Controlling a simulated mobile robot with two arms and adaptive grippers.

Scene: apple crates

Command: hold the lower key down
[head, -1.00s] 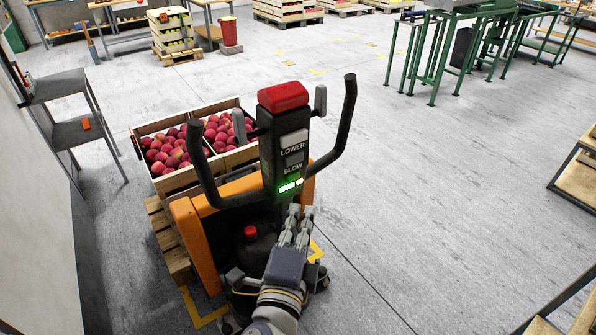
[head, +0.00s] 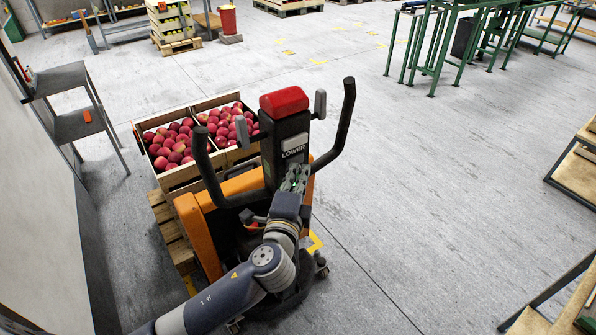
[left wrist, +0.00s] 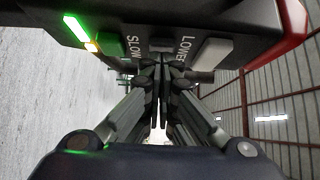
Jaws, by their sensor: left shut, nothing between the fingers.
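The dark control head (head: 272,150) of an orange pallet truck stands upright, with a red cap (head: 284,102) on top. The pale lower key (head: 294,142) sits just above the word LOWER; it also shows right of that word in the left wrist view (left wrist: 214,53). My left gripper (head: 298,168) is shut and empty, below the word LOWER, and hides the SLOW label in the head view. In the left wrist view its fingertips (left wrist: 160,62) are between the words SLOW and LOWER, beside the lower key. I cannot tell whether they touch the panel. My right gripper is not in view.
Black handlebars (head: 347,125) curve up on both sides of the control head. Crates of red apples (head: 183,184) stand behind the truck on a pallet. A grey shelf stand (head: 80,124) is at the left.

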